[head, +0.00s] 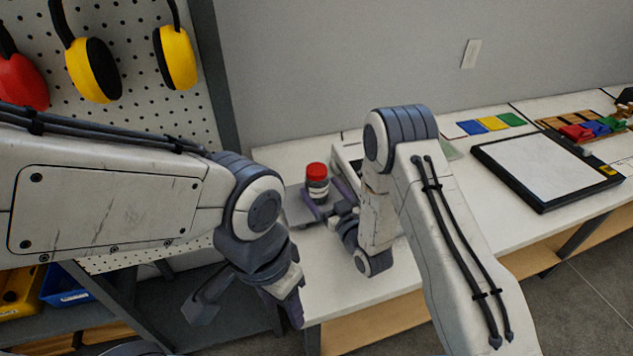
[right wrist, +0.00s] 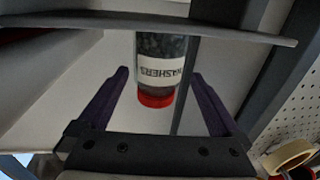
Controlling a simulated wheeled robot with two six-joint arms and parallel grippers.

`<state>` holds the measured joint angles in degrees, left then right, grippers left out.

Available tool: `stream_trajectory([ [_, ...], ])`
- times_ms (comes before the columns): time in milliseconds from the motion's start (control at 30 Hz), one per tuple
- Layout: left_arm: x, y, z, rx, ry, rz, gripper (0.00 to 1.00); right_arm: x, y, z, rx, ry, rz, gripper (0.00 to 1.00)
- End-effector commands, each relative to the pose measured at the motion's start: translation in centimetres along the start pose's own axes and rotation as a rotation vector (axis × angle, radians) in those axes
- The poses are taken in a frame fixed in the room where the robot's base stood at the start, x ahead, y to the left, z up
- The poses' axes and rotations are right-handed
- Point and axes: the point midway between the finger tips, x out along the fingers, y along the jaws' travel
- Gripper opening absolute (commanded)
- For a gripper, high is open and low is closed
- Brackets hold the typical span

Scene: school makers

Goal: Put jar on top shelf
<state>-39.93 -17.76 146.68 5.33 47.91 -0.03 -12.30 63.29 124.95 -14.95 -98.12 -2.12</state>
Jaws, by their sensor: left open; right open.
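The jar (head: 317,182) has a red lid, dark contents and a white label. It stands upright on a grey surface at the back of the white table. In the right wrist view the jar (right wrist: 160,70) appears upside down, its label reading "WASHERS". My right gripper (head: 328,203) is open at the jar, with a purple finger on either side and visible gaps between the fingers and the jar in the wrist view. My left gripper (head: 245,304) is open and empty, low in front of the table's left end. I cannot identify the top shelf.
A pegboard (head: 130,40) with yellow and red ear muffs stands at the left. A black-framed white board (head: 545,165) lies on the table at right. A blue bin (head: 66,288) sits low at left. Tape rolls (right wrist: 288,155) show by the pegboard.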

Motion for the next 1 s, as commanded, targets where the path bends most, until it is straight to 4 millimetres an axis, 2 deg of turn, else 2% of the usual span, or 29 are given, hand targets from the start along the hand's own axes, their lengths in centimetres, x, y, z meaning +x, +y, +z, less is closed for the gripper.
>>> stream_trajectory([
  [100, -0.4, 0.0, 0.0, 0.0, 0.0, 0.0, 0.5, 1.4, 0.0, -0.1, 0.001, 0.001, -0.001, 1.0],
  [267, -0.8, 0.1, 0.0, 0.0, 0.0, 0.0, 0.5, 2.5, 0.1, -0.1, 0.001, -0.001, 0.0, 1.0],
  [433, -1.8, 0.1, -0.1, 0.0, 0.0, 0.0, 0.5, 4.9, 0.3, -0.2, 0.001, 0.0, 0.0, 1.0],
  [600, -2.0, 0.1, -0.1, 0.0, 0.0, 0.0, 0.5, 6.8, 0.3, 0.0, 0.001, -0.002, 0.0, 1.0],
  [867, -2.0, 0.1, -0.1, 0.0, 0.0, 0.0, 0.5, 7.1, 0.3, 0.1, 0.001, -0.003, 0.001, 1.0],
  [900, -2.0, 0.1, -0.1, 0.0, 0.0, 0.0, 0.5, 7.1, 0.3, 0.1, 0.001, -0.003, 0.001, 0.92],
  [967, -2.0, 0.1, -0.1, 0.0, 0.0, 0.0, 0.5, 7.1, 0.3, 0.1, 0.001, -0.003, 0.001, 0.69],
  [1000, -2.0, 0.1, -0.1, 0.0, 0.0, 0.0, 0.5, 7.1, 0.3, 0.1, 0.001, -0.003, 0.001, 0.54],
])
